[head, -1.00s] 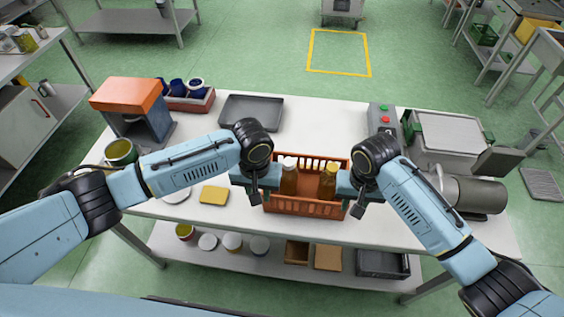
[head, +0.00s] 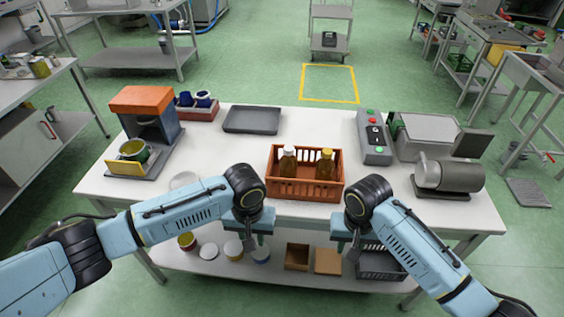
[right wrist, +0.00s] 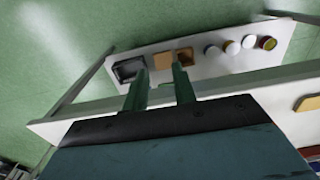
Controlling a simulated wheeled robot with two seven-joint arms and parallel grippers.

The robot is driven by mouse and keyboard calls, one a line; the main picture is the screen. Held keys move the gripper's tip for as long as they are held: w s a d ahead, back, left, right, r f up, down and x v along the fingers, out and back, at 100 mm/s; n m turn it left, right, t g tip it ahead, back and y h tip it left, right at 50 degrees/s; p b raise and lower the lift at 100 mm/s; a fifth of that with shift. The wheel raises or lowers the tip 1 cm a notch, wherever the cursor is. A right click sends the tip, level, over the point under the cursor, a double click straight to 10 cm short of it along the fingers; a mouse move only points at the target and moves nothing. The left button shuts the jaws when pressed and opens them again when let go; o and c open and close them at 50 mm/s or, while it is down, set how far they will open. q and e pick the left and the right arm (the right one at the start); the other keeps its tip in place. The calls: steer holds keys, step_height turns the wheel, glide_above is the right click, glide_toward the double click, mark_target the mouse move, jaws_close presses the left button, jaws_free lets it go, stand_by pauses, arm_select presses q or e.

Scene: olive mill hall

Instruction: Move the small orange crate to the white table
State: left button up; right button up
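The small orange crate (head: 305,191) stands upright on the white table (head: 400,208), near the middle of its front half. Two bottles with amber contents stand in it: one with a white cap (head: 288,163), one with a yellow cap (head: 325,165). My left gripper (head: 249,243) is in front of the crate, to its left, apart from it and empty; its fingers look parted, though small in view. My right gripper (head: 347,247) is in front of the crate, to its right, also apart. The right wrist view shows its two fingers (right wrist: 160,90) spread with nothing between them.
A grey tray (head: 252,120) lies behind the crate. A button box (head: 374,137), a scale (head: 425,135) and a grey cylindrical machine (head: 448,178) stand right. An orange-topped machine (head: 145,115) stands left. A lower shelf (head: 220,262) holds jars and boxes.

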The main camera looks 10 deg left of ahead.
step_height(320, 180, up, 8)
steer(key=b, duration=0.3)
steer(key=shift+s+r, duration=0.2)
stand_by(0.5)
